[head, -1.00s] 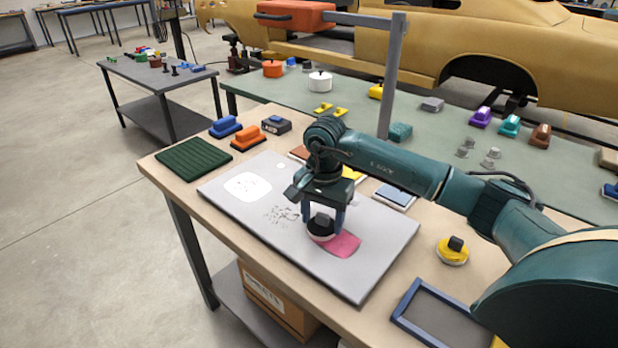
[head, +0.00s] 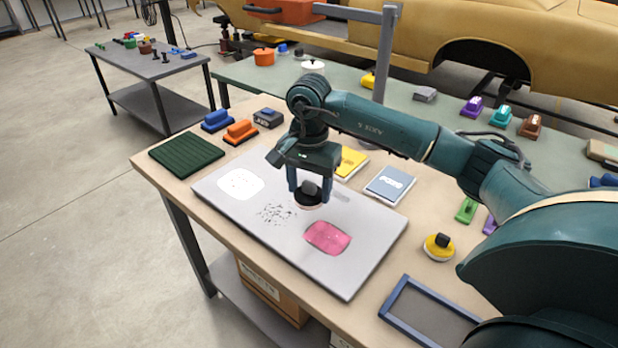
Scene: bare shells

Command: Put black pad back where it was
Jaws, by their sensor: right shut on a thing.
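My right gripper (head: 309,193) is shut on the black pad (head: 311,198), a round pad with a black grip on top and a pale, pinkish rim below. The fingers stand either side of the grip and point down. The pad is over the back part of the grey panel (head: 365,240); I cannot tell whether it touches. A pink patch (head: 328,237) lies on the panel, in front of the pad and to its right, clear of it. Dark specks (head: 277,214) and a white patch (head: 240,183) lie to its left. My left gripper is not in view.
A similar pad with a yellow base (head: 438,246) stands right of the panel. A blue-framed tray (head: 432,312) is at the front right. A green ribbed mat (head: 186,154), blue and orange blocks (head: 240,131), and yellow and blue-white boxes (head: 390,184) border the panel.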

